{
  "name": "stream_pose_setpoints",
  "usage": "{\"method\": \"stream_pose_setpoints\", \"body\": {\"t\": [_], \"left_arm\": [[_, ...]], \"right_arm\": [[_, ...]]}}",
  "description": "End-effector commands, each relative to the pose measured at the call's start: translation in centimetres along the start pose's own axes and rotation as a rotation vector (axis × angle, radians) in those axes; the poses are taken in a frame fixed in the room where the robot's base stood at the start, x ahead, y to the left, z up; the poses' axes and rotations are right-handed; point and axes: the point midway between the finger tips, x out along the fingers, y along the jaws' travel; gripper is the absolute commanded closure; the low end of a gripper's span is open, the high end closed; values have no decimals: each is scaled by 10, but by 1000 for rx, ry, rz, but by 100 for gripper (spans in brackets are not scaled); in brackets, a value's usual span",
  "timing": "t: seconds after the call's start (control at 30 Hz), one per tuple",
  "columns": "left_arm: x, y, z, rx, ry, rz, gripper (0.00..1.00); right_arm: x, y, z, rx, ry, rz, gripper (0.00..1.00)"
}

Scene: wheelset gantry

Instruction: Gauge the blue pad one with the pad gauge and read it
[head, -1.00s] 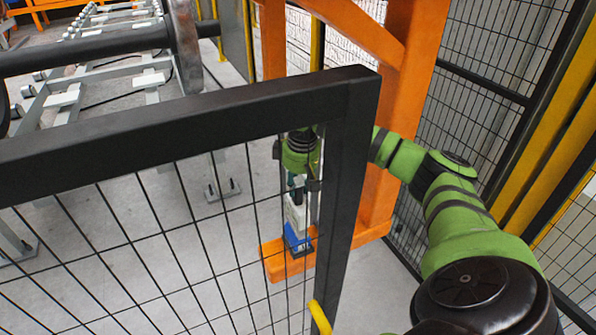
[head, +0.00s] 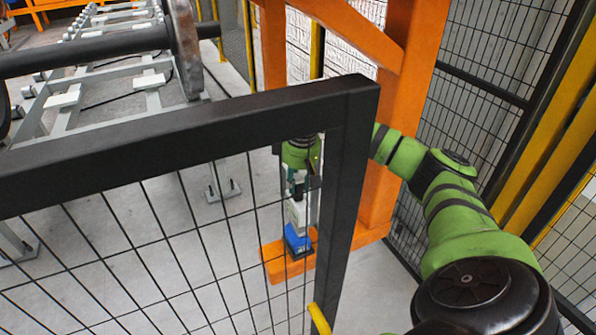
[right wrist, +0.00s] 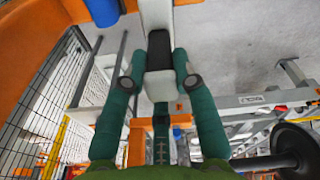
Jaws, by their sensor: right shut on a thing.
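My right gripper (head: 299,178) hangs behind the mesh panel, above an orange beam. It is shut on the pad gauge (head: 297,213), a white body with a dark face. In the right wrist view the green fingers (right wrist: 160,78) grip the gauge (right wrist: 158,86) from both sides. A blue pad (head: 296,240) stands on the orange beam just below the gauge in the head view. A blue cylinder (right wrist: 103,10), likely this pad, is cut off at the top left of the right wrist view, beside the gauge. I cannot tell whether gauge and pad touch. No reading is legible.
A black-framed mesh panel (head: 190,125) stands between my head and the gripper. The orange beam (head: 277,268) joins an orange post (head: 388,130). Mesh fencing (head: 480,100) closes the right side. A wheelset (head: 185,45) and grey rack are at upper left.

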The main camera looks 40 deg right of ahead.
Motion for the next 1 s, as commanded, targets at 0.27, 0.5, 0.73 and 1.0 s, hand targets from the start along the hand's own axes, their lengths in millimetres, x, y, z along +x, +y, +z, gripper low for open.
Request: {"method": "stream_pose_setpoints", "body": {"t": [0.27, 0.5, 0.73, 1.0], "left_arm": [[-1, 0, 0, 0, 0, 0, 0], [-1, 0, 0, 0, 0, 0, 0], [-1, 0, 0, 0, 0, 0, 0], [-1, 0, 0, 0, 1, 0, 0]], "right_arm": [[-18, 1, -3, 0, 3, 0, 100], [-32, 1, -5, 0, 4, 0, 100], [-45, 2, -6, 0, 4, 0, 100], [-61, 2, -8, 0, 4, 0, 100]]}}
